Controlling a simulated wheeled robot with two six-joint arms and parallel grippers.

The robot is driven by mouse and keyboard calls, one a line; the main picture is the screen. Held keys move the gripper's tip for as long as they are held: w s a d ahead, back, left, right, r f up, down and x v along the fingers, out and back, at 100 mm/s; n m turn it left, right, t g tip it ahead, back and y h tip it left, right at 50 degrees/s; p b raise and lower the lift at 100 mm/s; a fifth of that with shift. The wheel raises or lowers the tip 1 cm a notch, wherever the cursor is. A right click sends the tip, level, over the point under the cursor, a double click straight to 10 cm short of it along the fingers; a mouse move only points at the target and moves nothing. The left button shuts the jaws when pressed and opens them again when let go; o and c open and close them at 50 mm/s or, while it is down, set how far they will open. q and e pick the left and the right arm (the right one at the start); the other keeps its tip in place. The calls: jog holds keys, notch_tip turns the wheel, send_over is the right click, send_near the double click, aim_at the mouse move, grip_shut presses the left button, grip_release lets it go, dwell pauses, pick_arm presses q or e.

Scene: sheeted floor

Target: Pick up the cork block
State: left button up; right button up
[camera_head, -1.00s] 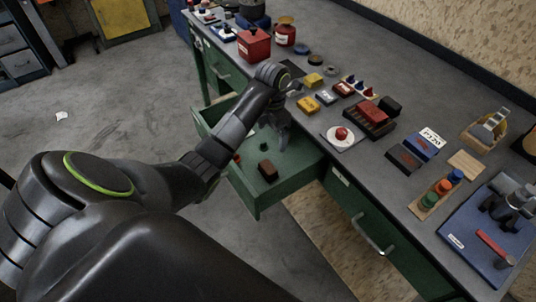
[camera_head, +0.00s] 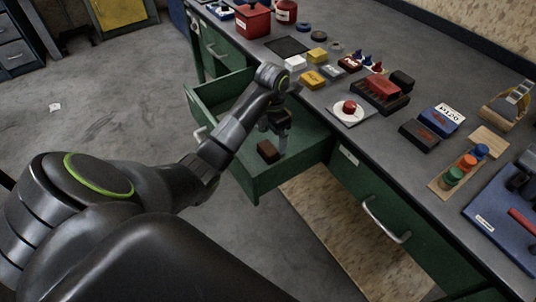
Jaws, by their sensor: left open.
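A small dark brown block (camera_head: 267,151), which looks like the cork block, lies in the open green drawer (camera_head: 256,181) near its front. My left gripper (camera_head: 275,137) is inside the drawer area, pointing down, just behind and to the right of the block. Its jaws are open and empty. I cannot tell how far above the drawer floor the fingertips are. My right gripper is not in view.
The drawer walls surround the block. On the grey bench top above stand a white pad with a red knob (camera_head: 349,107), a dark tray with a red block (camera_head: 380,93), yellow boxes (camera_head: 313,79) and a paint-pot rack (camera_head: 454,177).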

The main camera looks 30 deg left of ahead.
aim_at(270, 146)
pick_arm(q)
jog(key=f, duration=0.2)
jog(key=s+f+p, duration=0.1)
jog(key=f, duration=0.1)
jog(key=shift+w+f, duration=0.15)
jog(key=shift+f, duration=0.5)
jog(key=c, duration=1.1)
jog(key=shift+r, duration=0.2)
jog(key=shift+r, duration=0.35)
notch_tip(270, 146, up, 3)
jog(key=shift+r, duration=0.2)
notch_tip(270, 146, up, 4)
jog(key=p, duration=0.3)
jog(key=shift+r, duration=0.2)
jog(key=shift+r+p, duration=0.65)
